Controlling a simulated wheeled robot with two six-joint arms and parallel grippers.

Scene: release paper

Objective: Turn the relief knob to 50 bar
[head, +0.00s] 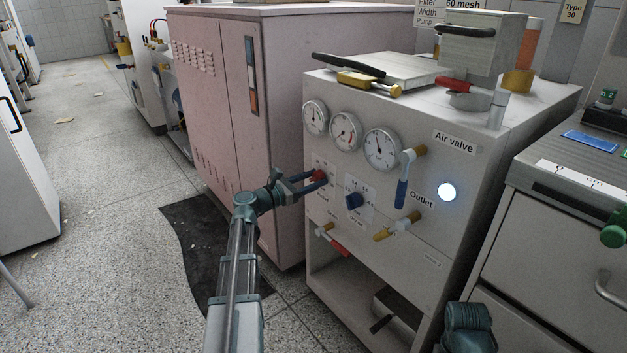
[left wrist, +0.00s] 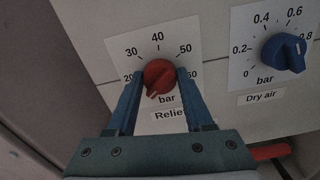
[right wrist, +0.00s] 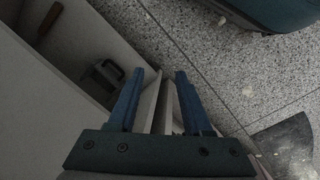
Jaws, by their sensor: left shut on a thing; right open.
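The red relief knob (left wrist: 159,77) sits on a white dial plate (left wrist: 158,44) marked 20, 30, 40, 50, 60 bar. A pale mark on the knob points down and left, below the 20. My left gripper (left wrist: 159,71) is shut on the knob, one blue finger on each side. In the head view the knob (head: 319,176) is on the front of the white cabinet (head: 400,240), with my left gripper (head: 308,182) reaching it from the left. My right gripper (right wrist: 157,72) is open and empty, low by the cabinet's open lower bay.
A blue dry air knob (left wrist: 284,52) is just right of the relief knob. Gauges (head: 345,132) are above; a red-handled valve (head: 338,247) is below. A blue-handled air valve (head: 403,180) juts out at right. A pink cabinet (head: 225,110) stands close on the left.

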